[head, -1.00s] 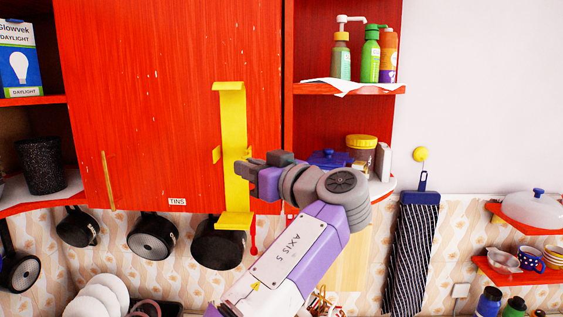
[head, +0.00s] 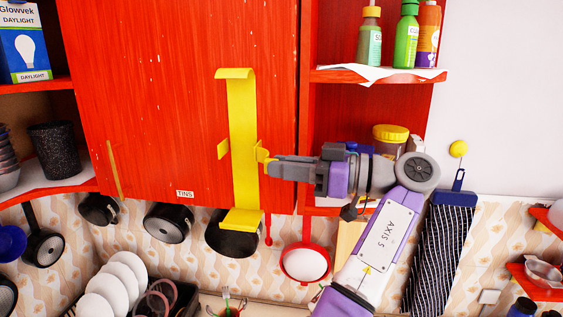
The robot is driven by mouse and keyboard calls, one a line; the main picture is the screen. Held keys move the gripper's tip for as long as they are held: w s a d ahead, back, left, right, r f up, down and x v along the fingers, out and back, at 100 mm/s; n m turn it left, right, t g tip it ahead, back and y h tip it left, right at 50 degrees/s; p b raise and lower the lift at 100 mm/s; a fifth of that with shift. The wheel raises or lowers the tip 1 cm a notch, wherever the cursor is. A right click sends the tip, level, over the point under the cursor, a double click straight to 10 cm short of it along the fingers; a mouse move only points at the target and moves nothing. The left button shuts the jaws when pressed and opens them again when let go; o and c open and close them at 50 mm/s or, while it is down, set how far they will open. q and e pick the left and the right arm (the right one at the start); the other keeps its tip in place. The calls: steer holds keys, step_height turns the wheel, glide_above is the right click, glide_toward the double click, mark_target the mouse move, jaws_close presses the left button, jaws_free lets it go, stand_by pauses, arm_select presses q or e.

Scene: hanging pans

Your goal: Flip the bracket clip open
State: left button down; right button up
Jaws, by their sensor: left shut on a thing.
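A tall yellow bracket (head: 243,130) is fixed upright on the red cupboard door, with a lip at its top and a ledge at its bottom. The yellow clip (head: 261,153) stands out at the right side of the bracket. My left gripper (head: 268,165) comes in from the right and is shut on the clip's outer end. The fingertips hide part of the clip. My right gripper is not in view.
The red cupboard door (head: 150,80) lies behind the bracket. Shelves with bottles (head: 405,40) and a jar (head: 388,138) are to the right. Pans (head: 168,222) hang below the cupboard, and a striped apron (head: 440,250) hangs at right.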

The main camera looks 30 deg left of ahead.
arm_select(q)
steer(key=shift+w+r, duration=0.1)
stand_by(0.4)
steer(key=c, duration=1.1)
jaws_free()
